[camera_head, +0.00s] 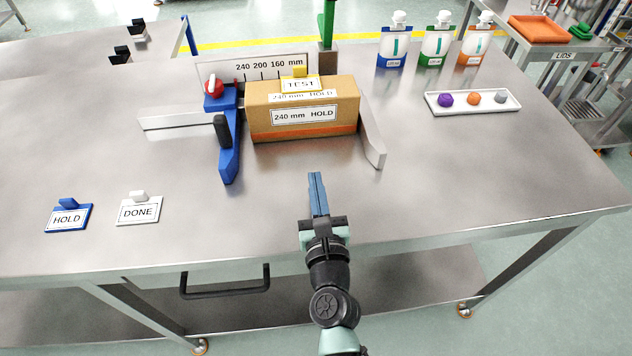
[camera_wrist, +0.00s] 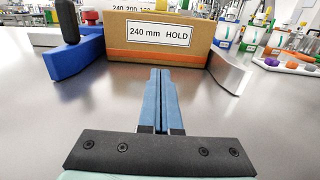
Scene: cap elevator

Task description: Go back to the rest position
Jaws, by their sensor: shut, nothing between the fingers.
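My gripper (camera_head: 317,180) is over the front part of the steel table, in front of the cardboard box. Its blue fingers are together with nothing between them, as the wrist view also shows (camera_wrist: 160,75). The cardboard box (camera_head: 290,132), labelled "240 mm HOLD", stands in the fixture between a blue jaw (camera_head: 229,165) and a grey jaw (camera_head: 371,140). The gripper appears apart from the box. In the wrist view the box (camera_wrist: 190,50) is straight ahead of the fingertips.
A blue HOLD tag (camera_head: 68,216) and a white DONE tag (camera_head: 139,209) are at the front left. A white tray (camera_head: 474,111) with coloured caps and several pouches (camera_head: 437,45) are at the back right. The table (camera_head: 480,180) is clear right of my gripper.

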